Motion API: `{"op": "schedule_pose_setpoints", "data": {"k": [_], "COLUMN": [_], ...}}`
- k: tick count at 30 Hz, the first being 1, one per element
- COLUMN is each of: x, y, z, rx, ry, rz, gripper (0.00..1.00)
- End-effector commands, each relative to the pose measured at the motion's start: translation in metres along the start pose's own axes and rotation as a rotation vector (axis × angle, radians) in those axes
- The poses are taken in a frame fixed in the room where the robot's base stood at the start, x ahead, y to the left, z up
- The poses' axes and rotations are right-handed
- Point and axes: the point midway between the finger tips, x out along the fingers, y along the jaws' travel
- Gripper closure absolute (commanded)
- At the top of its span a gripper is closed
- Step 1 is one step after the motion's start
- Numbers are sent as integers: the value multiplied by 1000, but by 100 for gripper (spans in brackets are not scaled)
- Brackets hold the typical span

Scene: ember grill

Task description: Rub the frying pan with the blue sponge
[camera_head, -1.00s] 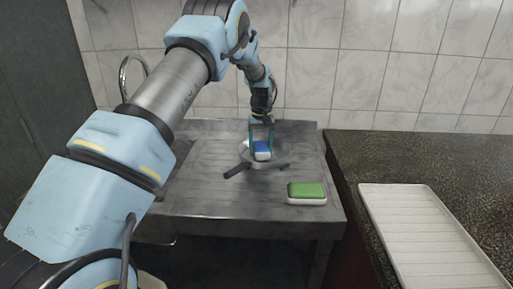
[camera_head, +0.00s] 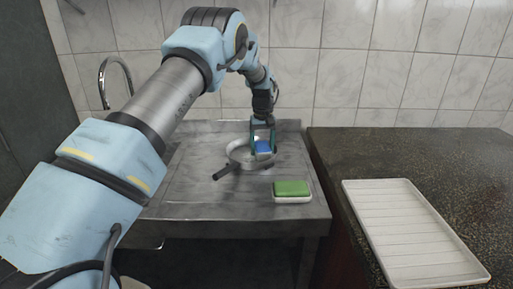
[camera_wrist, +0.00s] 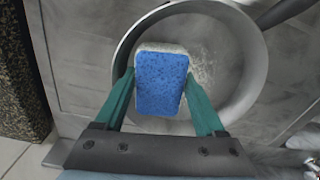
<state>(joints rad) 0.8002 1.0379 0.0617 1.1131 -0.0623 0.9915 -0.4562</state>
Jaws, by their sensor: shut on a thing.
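My gripper (camera_head: 263,137) is shut on the blue sponge (camera_head: 263,147), with one finger on each side of it. In the wrist view the sponge (camera_wrist: 160,82) has a blue face and a pale edge, and it is over the inside of the frying pan (camera_wrist: 258,62). The frying pan (camera_head: 236,157) is grey and lies on the metal sink counter, its dark handle (camera_head: 222,174) pointing front left. In the wrist view a pale, speckled patch shows on the pan floor beside the sponge. I cannot tell whether the sponge touches the pan.
A green sponge on a white base (camera_head: 292,190) stands on the metal counter (camera_head: 190,197), front right of the pan. A white ribbed tray (camera_head: 410,232) lies on the dark stone counter (camera_head: 440,160) at right. A curved faucet (camera_head: 104,80) stands at the back left. A tiled wall is behind.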

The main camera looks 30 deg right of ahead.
Motion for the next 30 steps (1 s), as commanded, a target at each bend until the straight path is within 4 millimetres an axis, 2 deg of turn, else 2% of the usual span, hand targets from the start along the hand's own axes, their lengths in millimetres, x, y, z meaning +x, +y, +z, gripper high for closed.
{"op": "schedule_pose_setpoints", "data": {"k": [11, 30], "x": [1, -58], "y": [4, 2], "z": [3, 1], "rx": [2, 1], "ry": [-6, 0], "rz": [1, 1], "gripper": [73, 73]}}
